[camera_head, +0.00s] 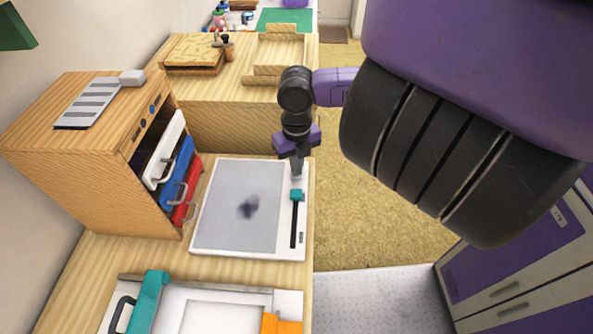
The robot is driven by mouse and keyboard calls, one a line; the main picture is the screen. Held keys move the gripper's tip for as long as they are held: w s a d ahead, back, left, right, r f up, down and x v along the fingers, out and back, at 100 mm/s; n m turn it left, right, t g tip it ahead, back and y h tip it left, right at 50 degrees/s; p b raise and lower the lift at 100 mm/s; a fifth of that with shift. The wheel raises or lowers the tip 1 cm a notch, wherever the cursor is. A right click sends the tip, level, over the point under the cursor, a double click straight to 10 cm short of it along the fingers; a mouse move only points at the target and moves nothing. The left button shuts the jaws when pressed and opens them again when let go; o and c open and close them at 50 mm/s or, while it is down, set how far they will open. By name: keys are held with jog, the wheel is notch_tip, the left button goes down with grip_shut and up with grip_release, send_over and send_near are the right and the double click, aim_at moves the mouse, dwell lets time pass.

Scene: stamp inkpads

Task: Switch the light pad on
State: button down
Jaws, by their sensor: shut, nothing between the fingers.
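The light pad (215,225) is a flat white-framed panel with a grey surface, lying on the wooden bench. Its surface looks unlit, with a dark smudge near the middle. A black slot (293,232) runs along its right side, with a teal slider (297,195) near the slot's far end. My gripper (297,176) is shut and empty, pointing down over the far right corner of the pad, just behind the slider. I cannot tell whether its tips touch the slider or the pad.
A wooden cabinet (95,165) with white, blue and red drawers stands left of the pad; their handles stick out towards it. A white frame (285,299) with teal and orange clamps lies in front. A wooden box (190,52) and tray (281,45) sit on the bench behind.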

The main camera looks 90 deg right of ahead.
jog(key=shift+f+b, duration=0.3)
jog(key=shift+f, duration=0.15)
dwell(0.3)
jog(key=shift+r+p, duration=2.95)
jog(key=shift+r, duration=0.6)
